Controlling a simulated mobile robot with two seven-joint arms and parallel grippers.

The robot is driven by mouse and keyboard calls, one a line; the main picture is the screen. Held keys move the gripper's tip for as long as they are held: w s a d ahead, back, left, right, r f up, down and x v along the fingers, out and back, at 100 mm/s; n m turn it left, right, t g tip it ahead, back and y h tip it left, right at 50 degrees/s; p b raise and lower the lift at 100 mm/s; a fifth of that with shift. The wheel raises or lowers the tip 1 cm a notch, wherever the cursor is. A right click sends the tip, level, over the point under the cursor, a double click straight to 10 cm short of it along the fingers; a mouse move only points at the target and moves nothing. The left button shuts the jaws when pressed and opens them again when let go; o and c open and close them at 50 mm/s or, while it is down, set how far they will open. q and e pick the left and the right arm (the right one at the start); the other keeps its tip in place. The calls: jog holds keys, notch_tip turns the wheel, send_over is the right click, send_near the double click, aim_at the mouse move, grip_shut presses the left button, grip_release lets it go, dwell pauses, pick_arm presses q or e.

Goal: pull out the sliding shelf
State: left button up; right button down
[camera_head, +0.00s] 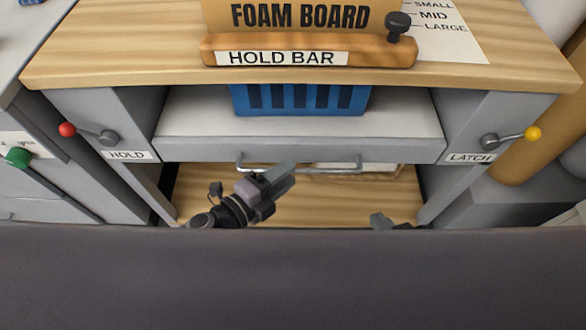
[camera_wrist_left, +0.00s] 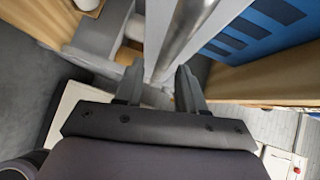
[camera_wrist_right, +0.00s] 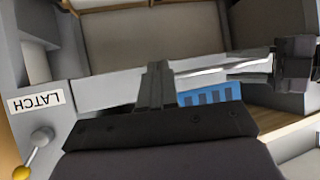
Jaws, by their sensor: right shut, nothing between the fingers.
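The sliding shelf (camera_head: 400,150) is a grey-fronted board with a pale top, set under the wooden bench top. A metal bar handle (camera_head: 325,168) runs along its front. My left gripper (camera_head: 285,176) is at the left half of the handle. In the left wrist view its fingers (camera_wrist_left: 160,78) stand apart, with the handle bar (camera_wrist_left: 190,25) running toward the gap between them; contact cannot be told. My right gripper (camera_head: 378,220) is shut and empty, low and to the right, apart from the handle. Its fingers (camera_wrist_right: 155,82) are together in the right wrist view.
A blue crate (camera_head: 300,99) stands on the shelf. A red-knobbed HOLD lever (camera_head: 85,132) is at left, a yellow-knobbed LATCH lever (camera_head: 512,137) at right. The hold bar (camera_head: 380,56) lies on the bench top. A wooden lower board (camera_head: 225,185) is below.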

pick_arm(q)
jog(key=shift+x, duration=1.5)
grip_shut()
jog(key=shift+s, duration=0.1)
